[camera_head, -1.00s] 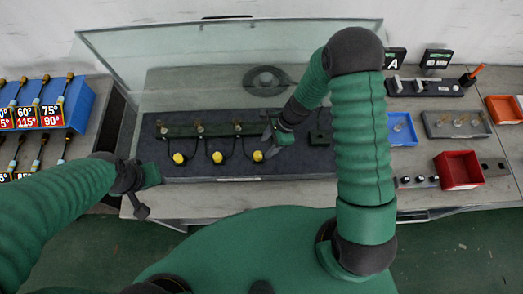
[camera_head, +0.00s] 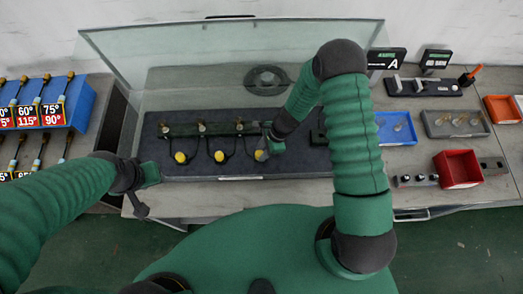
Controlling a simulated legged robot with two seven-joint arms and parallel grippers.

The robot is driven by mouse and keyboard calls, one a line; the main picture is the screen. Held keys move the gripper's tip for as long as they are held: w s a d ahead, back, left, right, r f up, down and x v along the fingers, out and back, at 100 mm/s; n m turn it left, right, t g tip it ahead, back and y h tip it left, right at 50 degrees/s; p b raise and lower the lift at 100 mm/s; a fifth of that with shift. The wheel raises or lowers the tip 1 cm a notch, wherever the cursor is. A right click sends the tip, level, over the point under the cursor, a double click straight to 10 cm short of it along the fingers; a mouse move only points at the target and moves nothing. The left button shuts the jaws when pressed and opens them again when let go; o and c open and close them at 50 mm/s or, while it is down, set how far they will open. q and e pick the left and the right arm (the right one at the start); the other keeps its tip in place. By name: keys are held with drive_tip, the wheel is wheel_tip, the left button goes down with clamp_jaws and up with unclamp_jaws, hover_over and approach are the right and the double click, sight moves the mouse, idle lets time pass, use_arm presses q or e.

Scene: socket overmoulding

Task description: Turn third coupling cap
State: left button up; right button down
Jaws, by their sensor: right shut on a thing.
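Three yellow coupling caps sit in a row at the front of the dark fixture (camera_head: 210,168). The left cap (camera_head: 180,157) and the middle cap (camera_head: 219,156) are in plain sight. The third cap (camera_head: 259,155) is partly covered by my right gripper (camera_head: 264,150), which is shut on it from the right. Dark cables run from the caps up to brass fittings on the green bar (camera_head: 220,129). My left gripper (camera_head: 149,177) is at the fixture's left front corner, apart from the caps; its fingers are too unclear to tell open from shut.
A clear raised cover (camera_head: 230,60) stands behind the fixture. A blue rack of tools (camera_head: 78,103) stands at the left.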

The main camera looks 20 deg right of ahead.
drive_tip(key=shift+a+r, duration=0.15)
drive_tip(key=shift+a, duration=0.15)
drive_tip(key=shift+w+d, duration=0.1)
